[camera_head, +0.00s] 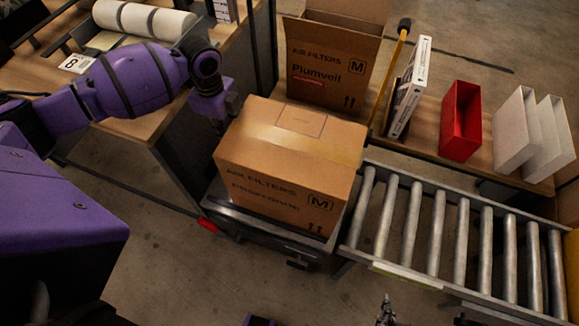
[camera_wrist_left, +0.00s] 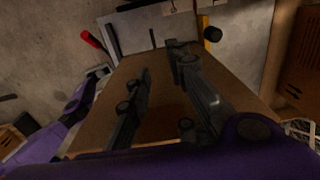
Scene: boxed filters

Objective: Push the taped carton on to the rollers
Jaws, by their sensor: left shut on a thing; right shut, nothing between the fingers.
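The taped carton (camera_head: 285,150), brown with tape over its top, sits upright on a low dark platform (camera_head: 215,210). The metal rollers (camera_head: 410,218) start just right of the carton. My left gripper (camera_head: 222,117) is at the carton's back left side and is shut on it; its fingertips are partly hidden in the head view. In the left wrist view the fingers (camera_wrist_left: 160,62) lie against the carton's brown face (camera_wrist_left: 165,115). My right gripper (camera_head: 385,312) is shut and empty at the bottom edge of the head view, apart from the carton.
An open Plumveil carton (camera_head: 325,70) stands on a wooden bench behind. Beside it are a yellow pole (camera_head: 391,70), a white box (camera_head: 411,90), a red bin (camera_head: 460,120) and white bins (camera_head: 515,130). A wooden table (camera_head: 150,115) with white rolls (camera_head: 145,20) is at left.

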